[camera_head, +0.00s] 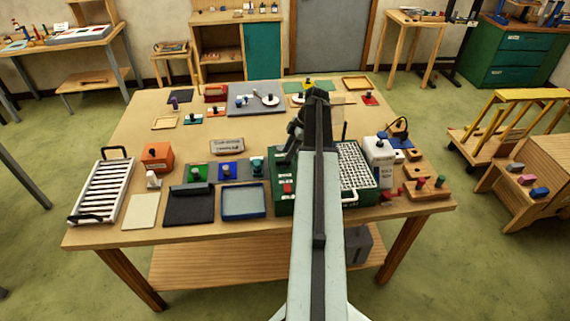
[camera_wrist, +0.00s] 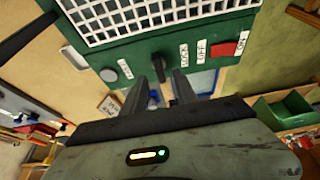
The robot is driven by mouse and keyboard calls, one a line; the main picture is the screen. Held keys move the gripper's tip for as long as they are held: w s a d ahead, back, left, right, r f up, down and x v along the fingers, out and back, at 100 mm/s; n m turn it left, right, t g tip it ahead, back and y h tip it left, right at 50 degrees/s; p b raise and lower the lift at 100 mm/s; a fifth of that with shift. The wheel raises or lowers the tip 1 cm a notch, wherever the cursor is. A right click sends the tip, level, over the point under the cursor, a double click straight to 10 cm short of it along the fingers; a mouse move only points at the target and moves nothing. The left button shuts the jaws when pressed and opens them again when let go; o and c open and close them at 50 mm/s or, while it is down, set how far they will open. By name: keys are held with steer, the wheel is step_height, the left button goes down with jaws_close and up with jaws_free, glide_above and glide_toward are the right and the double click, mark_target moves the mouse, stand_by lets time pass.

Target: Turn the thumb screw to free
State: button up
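The green machine (camera_wrist: 95,50) with a white grid top fills the upper wrist view. Its front panel carries a FREE label (camera_wrist: 125,68) on the left and a LOCK label (camera_wrist: 184,55) on the right. A small dark upright piece, which looks like the thumb screw (camera_wrist: 158,66), stands between these labels. My gripper (camera_wrist: 161,86) has its two dark fingers apart, one on each side of this piece. I cannot tell whether they touch it. In the head view, my arm covers the middle of the green machine (camera_head: 283,207) and hides the thumb screw.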

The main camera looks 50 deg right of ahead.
mark_target(283, 162)
steer(key=b+x, duration=0.2)
steer(key=x, duration=0.2)
steer(key=shift+f, duration=0.1)
jaws_close()
